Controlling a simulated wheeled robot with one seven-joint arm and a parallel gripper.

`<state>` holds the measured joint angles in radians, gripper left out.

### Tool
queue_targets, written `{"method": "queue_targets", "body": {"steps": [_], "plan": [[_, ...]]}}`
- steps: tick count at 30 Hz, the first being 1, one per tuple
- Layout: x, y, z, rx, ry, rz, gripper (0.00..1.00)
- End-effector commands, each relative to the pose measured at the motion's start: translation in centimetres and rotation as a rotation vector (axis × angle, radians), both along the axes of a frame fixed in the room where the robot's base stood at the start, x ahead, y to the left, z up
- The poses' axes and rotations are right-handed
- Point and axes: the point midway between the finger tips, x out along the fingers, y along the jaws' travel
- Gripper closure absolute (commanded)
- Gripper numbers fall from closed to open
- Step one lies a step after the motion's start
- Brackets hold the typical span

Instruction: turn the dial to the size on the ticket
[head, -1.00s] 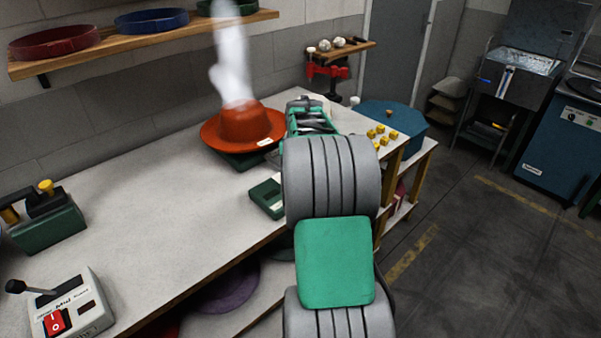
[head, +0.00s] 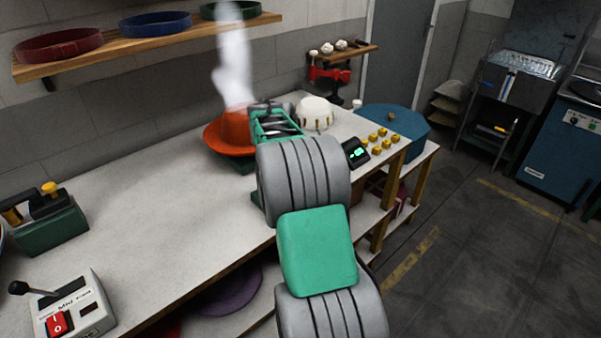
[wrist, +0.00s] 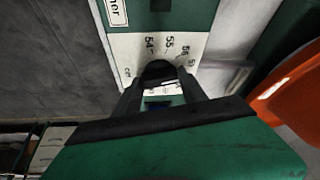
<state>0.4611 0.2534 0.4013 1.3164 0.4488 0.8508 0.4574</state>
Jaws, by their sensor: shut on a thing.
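In the wrist view my gripper (wrist: 160,85) is shut on a black dial knob (wrist: 160,69) at the foot of a white scale plate (wrist: 128,47) on a green panel. The scale carries 54, 55, 56 and a partly cut-off number at the right; the pointer is hidden between the fingers. An orange hat (head: 227,133) sits at the back of the bench, partly behind my arm, with white steam above. Its brim shows at the right of the wrist view (wrist: 290,100). I cannot see a readable ticket now.
A white block with dark studs (head: 315,112), a small lit display (head: 356,153) and several yellow pieces (head: 377,137) stand right of my arm. A lever box (head: 75,305) and a green device (head: 48,228) are at left. The bench middle (head: 150,185) is clear.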

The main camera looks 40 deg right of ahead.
Motion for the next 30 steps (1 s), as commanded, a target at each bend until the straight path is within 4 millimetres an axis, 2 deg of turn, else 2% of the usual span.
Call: {"method": "queue_targets", "body": {"steps": [13, 14, 22, 30], "plan": [[0.04, -0.04, 0.11, -0.002, -0.002, -0.011, 0.91], [0.04, -0.04, 0.11, -0.002, -0.002, -0.011, 0.50], [0.02, -0.03, 0.05, -0.001, -0.001, -0.010, 0.29], [0.02, 0.09, 0.33, -0.001, -0.001, -0.010, 0.29]]}}
